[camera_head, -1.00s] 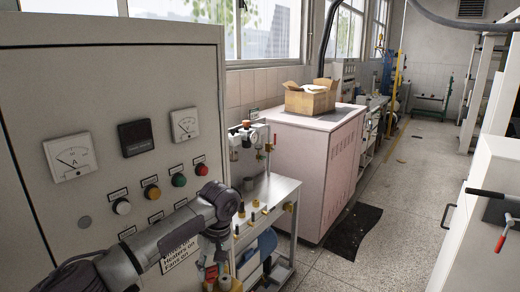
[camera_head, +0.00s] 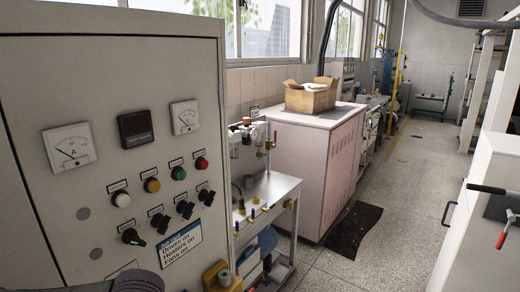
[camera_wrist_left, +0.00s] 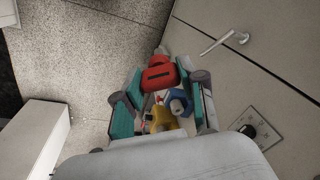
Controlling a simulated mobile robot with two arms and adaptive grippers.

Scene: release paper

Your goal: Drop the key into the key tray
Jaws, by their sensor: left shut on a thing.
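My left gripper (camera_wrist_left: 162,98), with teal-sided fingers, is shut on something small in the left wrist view. It is probably the key, but its shape is not clear. A red piece with a dark slot (camera_wrist_left: 160,75) shows at the fingertips. A yellow piece (camera_wrist_left: 163,118) and a blue-grey piece (camera_wrist_left: 180,103) show between the fingers, and I cannot tell which is held. In the head view a yellow object (camera_head: 215,275) stands low beside the control cabinet. I cannot make out the key tray. My right gripper is not in view.
The grey control cabinet (camera_head: 105,70) with meters and knobs fills the left. A metal bench (camera_head: 272,190) with valves stands beside it. A pink cabinet (camera_head: 312,170) bears an open carton (camera_head: 311,98). A dark mat (camera_head: 354,229) lies on the floor. The aisle right of it is clear.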

